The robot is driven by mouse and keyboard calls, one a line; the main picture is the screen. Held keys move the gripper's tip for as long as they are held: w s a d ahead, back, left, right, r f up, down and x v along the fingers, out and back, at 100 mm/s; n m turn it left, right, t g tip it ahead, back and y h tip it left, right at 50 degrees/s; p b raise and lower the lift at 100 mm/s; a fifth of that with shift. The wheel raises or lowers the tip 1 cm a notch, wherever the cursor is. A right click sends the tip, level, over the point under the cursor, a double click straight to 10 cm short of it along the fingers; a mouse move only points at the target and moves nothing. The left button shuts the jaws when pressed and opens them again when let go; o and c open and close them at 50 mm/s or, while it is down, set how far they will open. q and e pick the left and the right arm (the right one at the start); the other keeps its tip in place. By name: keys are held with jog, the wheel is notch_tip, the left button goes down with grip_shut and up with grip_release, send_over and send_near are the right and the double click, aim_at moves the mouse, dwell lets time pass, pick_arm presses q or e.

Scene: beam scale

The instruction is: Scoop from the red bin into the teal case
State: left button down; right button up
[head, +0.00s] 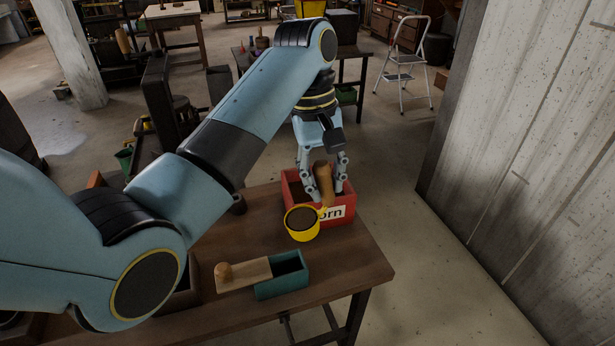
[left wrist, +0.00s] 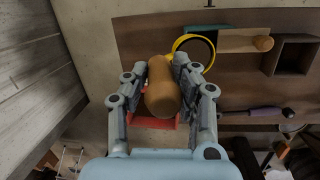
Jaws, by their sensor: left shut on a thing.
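My left gripper (head: 322,180) is shut on the wooden handle (head: 323,178) of a yellow scoop (head: 303,236). The scoop's round cup faces up and looks dark and brown inside; I cannot tell whether it is filled. It shows in front of the red bin (head: 342,215), whose label ends in "orn". The gripper is over the bin. The teal case (head: 282,285) stands nearer, with a wooden lid (head: 244,274) with a round knob at its left and its right part open and dark. In the left wrist view the handle (left wrist: 162,95) lies between the fingers (left wrist: 157,90). My right gripper is not seen.
The wooden table (head: 345,268) ends just right of the bin. A brown wooden box (left wrist: 292,55) and a purple-handled tool (left wrist: 262,113) lie on it in the left wrist view. A grey wall (head: 530,150) stands at the right, with floor between.

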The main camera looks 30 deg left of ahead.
aim_at(306, 214)
pick_arm(q)
jog(key=shift+t+h, duration=0.5)
jog(key=shift+h, duration=0.2)
jog(key=f, duration=0.1)
jog(key=a+f, duration=0.1)
jog(key=f, duration=0.1)
jog(key=shift+s+a+f, duration=0.15)
jog(key=shift+a+f, duration=0.15)
jog(key=shift+f, duration=0.1)
jog(key=f, duration=0.1)
jog(key=s+f+h, duration=0.1)
jog(key=a+f+t, duration=0.1)
jog(key=shift+s+a+f, duration=0.1)
jog(key=shift+s+f, duration=0.05)
jog(key=shift+f, duration=0.1)
jog(key=shift+h, duration=0.3)
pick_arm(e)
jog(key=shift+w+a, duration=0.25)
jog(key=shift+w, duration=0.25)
pick_arm(q)
jog(key=shift+f, duration=0.25)
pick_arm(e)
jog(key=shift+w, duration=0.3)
pick_arm(q)
jog(key=shift+f, duration=0.1)
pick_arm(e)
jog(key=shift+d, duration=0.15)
